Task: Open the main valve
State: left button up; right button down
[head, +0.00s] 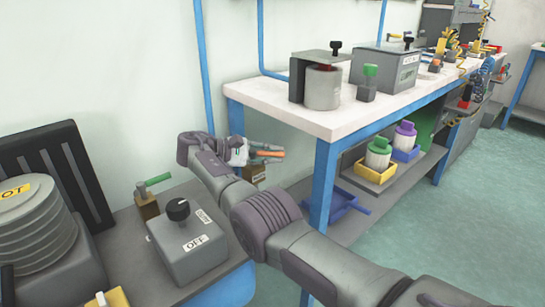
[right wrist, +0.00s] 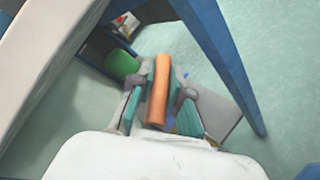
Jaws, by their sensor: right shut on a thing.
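My right gripper (head: 268,151) is beside the left end of the white-topped workbench, below its top. It is shut on an orange handle (head: 270,155). A small brass-coloured valve block (head: 253,173) with a label shows just below the handle; the link between them is partly hidden by my gripper. In the right wrist view, the orange handle (right wrist: 158,90) lies lengthwise between the two teal-padded fingers of my gripper (right wrist: 160,98). The valve block cannot be made out there. My left gripper is not in view.
The workbench (head: 262,103) and its blue leg (head: 321,185) stand close right of my gripper. At left, a grey table (head: 130,245) bears a green-handled valve (head: 148,200), a knobbed box (head: 187,245) marked OFF and a ribbed pot (head: 35,230). Open floor (head: 450,215) lies at right.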

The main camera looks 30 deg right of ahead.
dwell(0.3)
jog(key=c, duration=1.1)
grip_release()
notch_tip(320, 180, up, 9)
jog(key=shift+a+r, duration=0.1)
jog(key=shift+r, duration=0.45)
jog(key=shift+c, duration=0.2)
